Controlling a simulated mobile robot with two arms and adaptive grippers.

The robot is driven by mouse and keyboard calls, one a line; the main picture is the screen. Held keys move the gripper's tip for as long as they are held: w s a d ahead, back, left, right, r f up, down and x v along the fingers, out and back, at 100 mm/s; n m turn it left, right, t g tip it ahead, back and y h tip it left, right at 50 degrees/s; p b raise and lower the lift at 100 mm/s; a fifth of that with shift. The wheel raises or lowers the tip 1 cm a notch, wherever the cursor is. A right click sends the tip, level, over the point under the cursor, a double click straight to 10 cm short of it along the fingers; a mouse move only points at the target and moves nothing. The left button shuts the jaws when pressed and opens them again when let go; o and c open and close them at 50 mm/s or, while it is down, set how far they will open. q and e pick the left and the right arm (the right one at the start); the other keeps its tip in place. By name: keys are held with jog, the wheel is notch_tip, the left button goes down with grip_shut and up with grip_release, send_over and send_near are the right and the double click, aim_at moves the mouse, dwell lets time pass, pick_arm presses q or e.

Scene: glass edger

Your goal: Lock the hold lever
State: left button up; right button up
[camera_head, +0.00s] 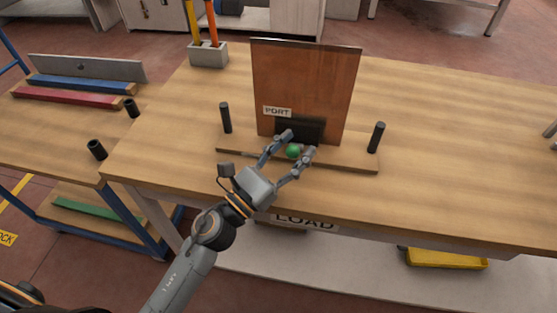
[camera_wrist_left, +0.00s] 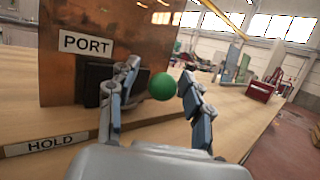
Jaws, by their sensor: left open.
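The hold lever shows as a green ball knob (camera_head: 293,152) in front of the dark block (camera_head: 300,127) at the foot of the upright copper-brown panel (camera_head: 310,85). The knob also shows in the left wrist view (camera_wrist_left: 162,86). My left gripper (camera_head: 299,144) is open, with its two fingers on either side of the knob. I cannot tell whether either finger touches it. The lever's shaft is hidden. A "HOLD" label (camera_wrist_left: 50,144) is on the board edge in the left wrist view. My right gripper is not in view.
A "PORT" label (camera_head: 277,112) is on the panel. Black posts stand left (camera_head: 225,117) and right (camera_head: 376,137) on the wooden base board (camera_head: 345,163). A grey holder (camera_head: 208,54) with orange and yellow handles stands behind. The right side of the table is mostly clear.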

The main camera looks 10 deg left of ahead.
pick_arm(q)
jog(key=v, duration=1.1)
jog(key=shift+s+a+f, duration=0.15)
jog(key=shift+s+a, duration=0.05)
jog(key=shift+s, duration=0.05)
